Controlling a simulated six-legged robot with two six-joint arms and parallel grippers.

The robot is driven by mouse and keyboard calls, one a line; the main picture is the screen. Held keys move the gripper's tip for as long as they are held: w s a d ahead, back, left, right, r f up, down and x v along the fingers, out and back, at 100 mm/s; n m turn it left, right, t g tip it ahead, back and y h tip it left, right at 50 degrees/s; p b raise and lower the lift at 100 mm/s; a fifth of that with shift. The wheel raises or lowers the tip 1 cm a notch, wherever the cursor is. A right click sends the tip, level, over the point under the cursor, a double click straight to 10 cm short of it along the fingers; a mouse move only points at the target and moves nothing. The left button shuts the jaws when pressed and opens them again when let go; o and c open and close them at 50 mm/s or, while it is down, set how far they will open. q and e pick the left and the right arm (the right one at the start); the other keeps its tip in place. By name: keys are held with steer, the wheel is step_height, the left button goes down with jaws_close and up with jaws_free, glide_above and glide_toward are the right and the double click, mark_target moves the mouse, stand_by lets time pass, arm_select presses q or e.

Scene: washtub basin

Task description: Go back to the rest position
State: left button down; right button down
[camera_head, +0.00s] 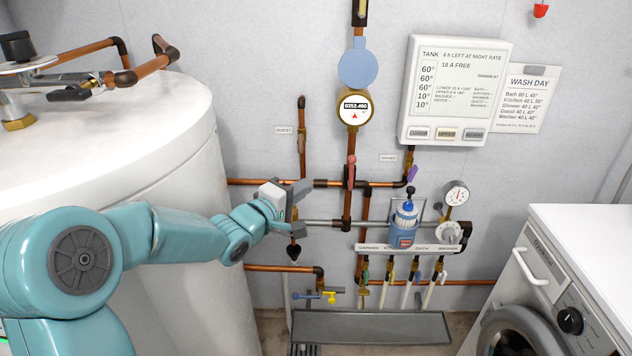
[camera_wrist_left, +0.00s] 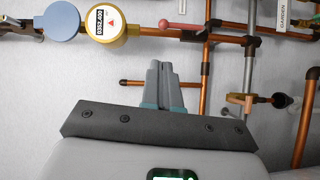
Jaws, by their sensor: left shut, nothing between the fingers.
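My left arm reaches in from the left in the head view, teal with a white wrist. Its left gripper (camera_head: 303,188) is in front of the copper pipework, just right of the white tank (camera_head: 130,150). In the left wrist view the two grey fingers (camera_wrist_left: 160,66) are together with nothing between them. A red-handled lever (camera_wrist_left: 182,26) is up and to the right of the fingertips there. It also shows in the head view (camera_head: 351,162), right of the gripper. My right gripper is in neither view.
A round meter (camera_head: 354,110) and a tank panel (camera_head: 455,90) are on the wall. A blue bottle-shaped unit (camera_head: 403,228), a gauge (camera_head: 456,194) and several valves are right of the gripper. A grey trough (camera_head: 370,328) is below. A washing machine (camera_head: 585,250) stands at right.

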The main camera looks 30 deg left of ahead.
arm_select(q)
steer(key=s+d+f+g+h+p, duration=0.2)
steer(key=d+f+g+h+p, duration=0.35)
steer(key=d+f, duration=1.15)
steer(key=s+d+f+m+g+p, duration=0.1)
steer(key=s+d+f+m+g, duration=0.2)
steer(key=s, duration=0.5)
steer(key=s+d+f+m+g+y+p, duration=0.1)
steer(key=s+d+f+m+g, duration=0.2)
steer(key=s+f+m, duration=0.3)
steer(key=s+d+f+m+g+y+p, duration=0.1)
steer(key=s+f+m+g, duration=0.4)
steer(key=s, duration=0.7)
steer(key=shift+d+f+p, duration=0.35)
steer(key=shift+d+p, duration=0.15)
steer(key=shift+d, duration=0.4)
